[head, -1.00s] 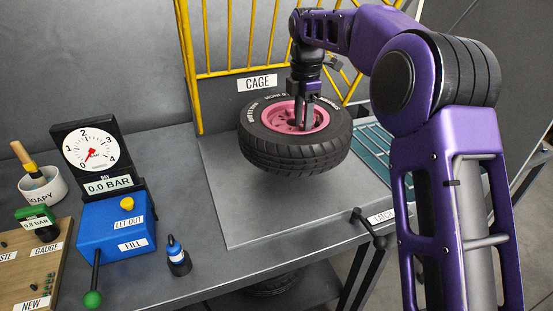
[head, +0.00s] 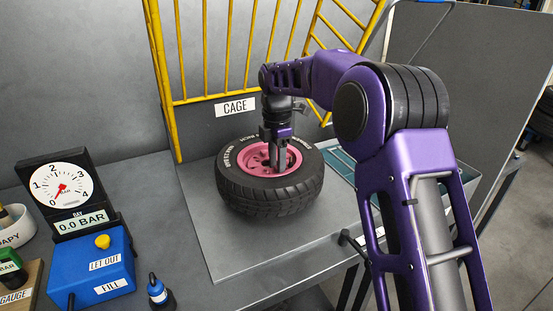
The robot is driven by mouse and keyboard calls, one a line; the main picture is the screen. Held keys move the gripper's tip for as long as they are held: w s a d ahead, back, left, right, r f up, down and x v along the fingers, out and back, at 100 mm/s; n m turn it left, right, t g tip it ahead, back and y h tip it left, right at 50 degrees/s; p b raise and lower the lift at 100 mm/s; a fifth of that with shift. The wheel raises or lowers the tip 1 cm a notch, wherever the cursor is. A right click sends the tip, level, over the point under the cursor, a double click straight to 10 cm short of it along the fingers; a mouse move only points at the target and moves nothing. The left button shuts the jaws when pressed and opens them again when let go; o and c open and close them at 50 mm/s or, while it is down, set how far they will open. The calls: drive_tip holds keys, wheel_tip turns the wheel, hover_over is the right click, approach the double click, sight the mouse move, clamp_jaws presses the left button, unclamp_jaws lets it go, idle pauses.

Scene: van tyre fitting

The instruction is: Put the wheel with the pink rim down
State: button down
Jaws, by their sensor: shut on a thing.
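The wheel with the pink rim (head: 269,195) is a black tyre lying flat, with white lettering on its upper sidewall. It is at the grey plate (head: 225,245) in front of the yellow cage. A small gap or contact under the tyre cannot be told apart here. My gripper (head: 276,165) points straight down into the middle of the pink rim (head: 252,158) and is shut on it. The fingertips are partly hidden inside the rim.
The yellow barred cage (head: 177,60) with its CAGE sign (head: 235,106) stands behind the wheel. A blue inflator box (head: 90,265) with a gauge reading 0.0 BAR is at left. A small blue-capped bottle (head: 157,290) stands at front. A teal tray (head: 340,165) lies behind right.

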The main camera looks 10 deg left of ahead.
drive_tip(key=shift+f, duration=1.6)
drive_tip(key=shift+c, duration=1.8)
unclamp_jaws()
drive_tip(key=shift+f, duration=0.15)
wheel_tip(320, 180, up, 12)
drive_tip(key=shift+r+p, duration=0.1)
drive_tip(key=shift+p, duration=0.55)
